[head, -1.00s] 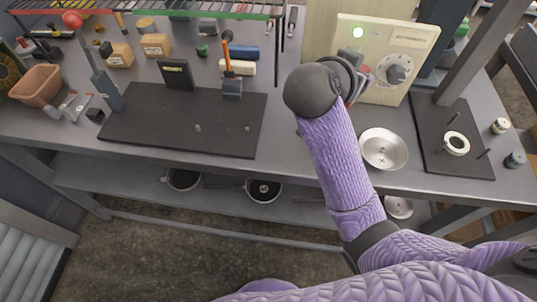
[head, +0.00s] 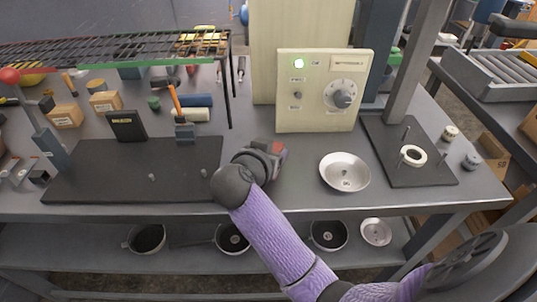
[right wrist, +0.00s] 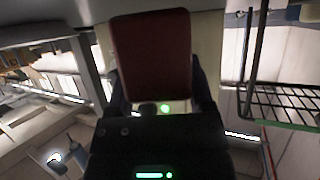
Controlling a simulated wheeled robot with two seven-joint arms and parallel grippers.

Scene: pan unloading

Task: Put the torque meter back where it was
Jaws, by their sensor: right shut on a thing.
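My right gripper (head: 268,157) is over the bench, between the dark mat on the left and the shallow metal pan. It is shut on a red and dark grey thing (head: 280,150), which I take to be the torque meter. In the right wrist view, the red flat face of the torque meter (right wrist: 152,52) stands up between the dark fingers (right wrist: 158,100). My wrist hides much of it in the head view, and I cannot tell whether it touches the bench. My left gripper is not in view.
A cream dial panel (head: 325,115) stands behind my gripper. The metal pan (head: 344,172) lies to its right, near a dark pegged plate (head: 385,140) with a white ring. The dark mat (head: 90,180) bears a black upright block (head: 127,126). A wire rack (head: 130,55) overhangs the back left.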

